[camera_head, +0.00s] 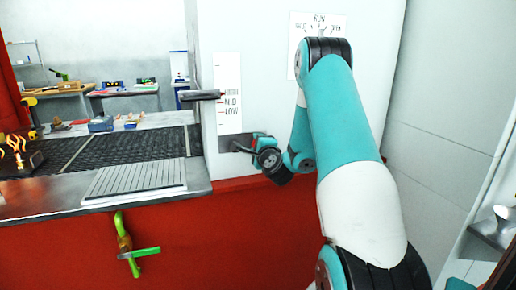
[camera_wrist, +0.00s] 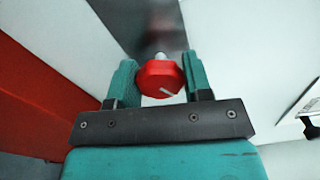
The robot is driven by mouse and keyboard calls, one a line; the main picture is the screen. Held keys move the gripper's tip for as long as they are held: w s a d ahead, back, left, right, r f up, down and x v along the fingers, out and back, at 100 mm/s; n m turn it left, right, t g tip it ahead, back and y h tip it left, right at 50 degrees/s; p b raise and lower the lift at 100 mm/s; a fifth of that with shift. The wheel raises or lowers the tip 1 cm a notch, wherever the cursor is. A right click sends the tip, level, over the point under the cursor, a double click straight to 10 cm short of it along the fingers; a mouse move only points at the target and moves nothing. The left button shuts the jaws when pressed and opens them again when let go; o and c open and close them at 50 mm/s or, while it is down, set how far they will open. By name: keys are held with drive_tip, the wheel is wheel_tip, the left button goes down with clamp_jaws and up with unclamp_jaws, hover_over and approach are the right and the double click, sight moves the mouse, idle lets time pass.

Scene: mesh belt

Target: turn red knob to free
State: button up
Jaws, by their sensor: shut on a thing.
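The red knob (camera_wrist: 152,84) is a faceted red cap with a short pale line on its face. It shows in the wrist view between the two teal fingers of my gripper (camera_wrist: 158,75), which is shut on its sides. A light metal stem shows behind the knob. In the head view my gripper (camera_head: 243,146) is at the white panel, low and right of the belt opening. The knob is hidden there by my gripper and wrist. No legible "free" mark shows near the knob.
A white panel (camera_head: 270,75) carries a scale strip (camera_head: 229,120) reading MID and LOW, with a black-handled lever (camera_head: 200,95) across it. A partly hidden sign (camera_head: 303,42) is higher up. A mesh belt (camera_head: 90,152) and green-handled valve (camera_head: 138,254) are left.

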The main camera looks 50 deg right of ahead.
drive_tip(key=n+b, duration=0.3)
drive_tip(key=n, duration=0.3)
drive_tip(key=shift+f, duration=0.2)
drive_tip(key=n+b, duration=0.3)
drive_tip(key=n, duration=0.1)
drive_tip(key=shift+f, duration=0.1)
drive_tip(key=shift+n+b, duration=1)
drive_tip(key=shift+n, duration=0.2)
drive_tip(key=o, duration=0.9)
drive_tip(key=shift+b+v, duration=7)
drive_tip(key=shift+v, duration=1.75)
